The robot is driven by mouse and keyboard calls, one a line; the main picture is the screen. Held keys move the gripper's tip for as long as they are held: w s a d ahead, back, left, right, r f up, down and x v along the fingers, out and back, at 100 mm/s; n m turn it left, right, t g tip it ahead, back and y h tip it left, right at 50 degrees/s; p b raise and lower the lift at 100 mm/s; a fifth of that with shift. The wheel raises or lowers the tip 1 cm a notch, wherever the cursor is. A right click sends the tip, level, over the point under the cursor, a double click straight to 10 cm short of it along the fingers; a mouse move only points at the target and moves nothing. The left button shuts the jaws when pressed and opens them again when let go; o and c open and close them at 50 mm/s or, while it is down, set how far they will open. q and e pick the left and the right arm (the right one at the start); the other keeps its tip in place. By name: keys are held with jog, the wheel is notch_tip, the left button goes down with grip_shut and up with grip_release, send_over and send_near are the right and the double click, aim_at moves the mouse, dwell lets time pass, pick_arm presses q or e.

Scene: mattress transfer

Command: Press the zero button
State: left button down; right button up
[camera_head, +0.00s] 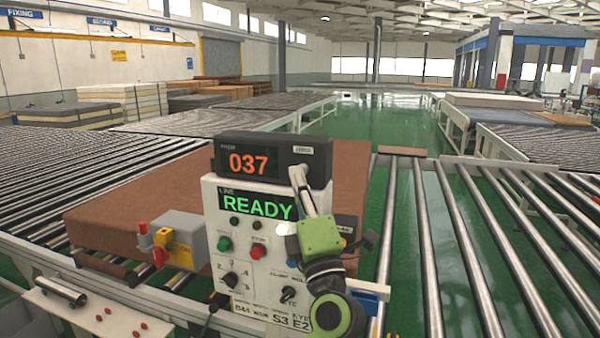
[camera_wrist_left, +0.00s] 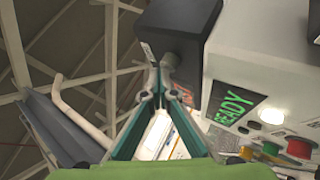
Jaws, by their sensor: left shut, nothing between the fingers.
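A black display box (camera_head: 320,157) with orange digits 037 sits on top of a white control panel (camera_head: 211,196). It also shows in the left wrist view (camera_wrist_left: 185,22). My left gripper (camera_head: 298,171) is shut and empty, its fingertips at the lower right of the display box's front. In the left wrist view the closed fingertips (camera_wrist_left: 158,70) are close to that front, beside the digits; whether they touch it I cannot tell. I cannot pick out the zero button; the fingers hide part of the front. My right gripper is not in view.
The panel has a green READY sign (camera_head: 259,206), a green button (camera_head: 224,243), a red button (camera_head: 258,251) and dark knobs. A grey box with a red knob (camera_head: 160,257) stands to the left. Brown slab (camera_head: 110,215) and roller conveyors (camera_head: 490,235) surround it.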

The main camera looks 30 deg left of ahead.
pick_arm(q)
jog(key=shift+w+a, duration=0.1)
jog(key=shift+w, duration=0.35)
dwell(0.5)
jog(key=shift+s, duration=0.1)
jog(key=shift+s+d+p, duration=0.2)
jog(key=shift+s+p, duration=0.05)
jog(key=shift+s, duration=0.3)
jog(key=shift+s+d+p, duration=0.15)
jog(key=shift+s+p, duration=0.1)
jog(key=shift+s, duration=0.3)
jog(key=shift+s+d+p, duration=0.2)
jog(key=shift+s+p, duration=0.05)
jog(key=shift+s, duration=0.55)
jog(key=shift+s+d+p, duration=0.15)
jog(key=shift+s+p, duration=0.1)
jog(key=shift+s, duration=0.6)
jog(key=shift+s+d+p, duration=0.2)
jog(key=shift+s+p, duration=0.05)
jog(key=shift+s, duration=0.55)
